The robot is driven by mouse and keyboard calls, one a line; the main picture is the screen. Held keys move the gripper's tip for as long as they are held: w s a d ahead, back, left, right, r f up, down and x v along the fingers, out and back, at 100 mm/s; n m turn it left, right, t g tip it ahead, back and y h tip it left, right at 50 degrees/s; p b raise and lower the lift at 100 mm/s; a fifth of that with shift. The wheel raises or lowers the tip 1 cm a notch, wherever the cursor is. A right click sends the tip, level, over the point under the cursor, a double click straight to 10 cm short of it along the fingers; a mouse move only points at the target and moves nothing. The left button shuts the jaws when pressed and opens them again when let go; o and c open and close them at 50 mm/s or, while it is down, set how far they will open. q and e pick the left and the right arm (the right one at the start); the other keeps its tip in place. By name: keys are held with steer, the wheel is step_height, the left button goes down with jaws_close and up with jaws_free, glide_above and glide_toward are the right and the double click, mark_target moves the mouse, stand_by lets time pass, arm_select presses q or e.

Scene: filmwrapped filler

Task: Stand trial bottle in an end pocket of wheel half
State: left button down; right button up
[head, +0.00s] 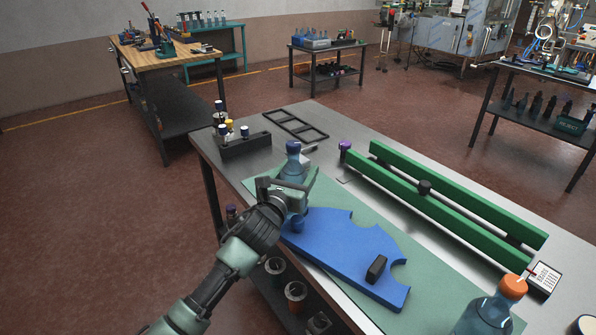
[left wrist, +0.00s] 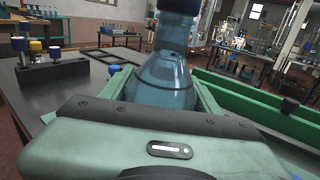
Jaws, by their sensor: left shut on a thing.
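The trial bottle, a clear blue bottle with a dark blue cap (head: 293,157), stands upright in my left gripper (head: 290,190), which is shut around its body. The bottle (left wrist: 165,75) also fills the middle of the left wrist view, between the fingers. The wheel half (head: 345,250) is a flat blue plate with rounded pockets along its edge, lying on a green mat. The bottle is at the plate's far left end. My gripper hides most of its lower part, so I cannot tell whether it sits in the end pocket or touches the mat. My right gripper is not in view.
A black block (head: 376,268) lies on the wheel half. Green guide rails (head: 440,205) run along the right. A bottle with an orange cap (head: 513,286) stands at the near right. A dark rack of small capped items (head: 245,145) and a black frame (head: 296,125) are at the back.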

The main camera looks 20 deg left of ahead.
arm_select(q)
steer(key=shift+c, duration=1.8)
jaws_free()
steer(key=shift+f, duration=0.1)
steer(key=shift+r, duration=0.25)
steer(key=s, duration=1.2)
steer(key=shift+a+b, duration=0.35)
steer(key=shift+a, duration=0.1)
steer(key=shift+f, duration=0.1)
